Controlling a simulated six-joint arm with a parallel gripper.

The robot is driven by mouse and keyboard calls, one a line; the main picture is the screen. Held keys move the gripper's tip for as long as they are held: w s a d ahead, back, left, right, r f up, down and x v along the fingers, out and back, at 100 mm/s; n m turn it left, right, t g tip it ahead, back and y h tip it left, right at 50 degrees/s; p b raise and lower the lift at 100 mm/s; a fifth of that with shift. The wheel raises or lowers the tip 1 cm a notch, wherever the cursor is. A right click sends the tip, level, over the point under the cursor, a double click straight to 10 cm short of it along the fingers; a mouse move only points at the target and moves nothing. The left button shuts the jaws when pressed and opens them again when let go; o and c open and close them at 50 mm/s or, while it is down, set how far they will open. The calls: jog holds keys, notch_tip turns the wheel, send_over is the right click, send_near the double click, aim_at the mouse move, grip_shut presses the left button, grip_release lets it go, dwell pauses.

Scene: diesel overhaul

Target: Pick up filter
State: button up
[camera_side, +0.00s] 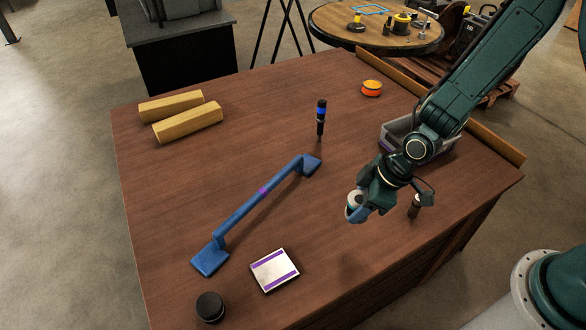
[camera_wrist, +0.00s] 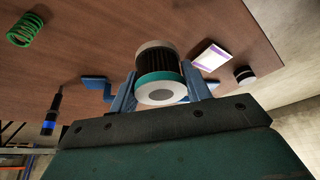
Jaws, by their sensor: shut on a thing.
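The filter (camera_wrist: 160,62) is a cylinder with dark pleated sides, a pale far end and a teal and white near end with a hole. My gripper (camera_wrist: 160,88) is shut on it, with one blue finger on each side. In the side view the filter (camera_side: 353,200) shows as a pale end in my gripper (camera_side: 357,208), which partly hides it. It appears held above the front right part of the wooden table (camera_side: 250,120); the exact gap beneath it is hard to judge.
A blue handle bar (camera_side: 250,207), a white and purple box (camera_side: 274,270) and a black round cap (camera_side: 210,307) lie left of my gripper. A grey bin (camera_side: 395,135) is behind my arm. Yellow blocks (camera_side: 187,123) lie back left.

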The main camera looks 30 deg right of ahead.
aim_at(360, 199)
jog(key=shift+r, duration=4)
jog(key=shift+w, duration=0.1)
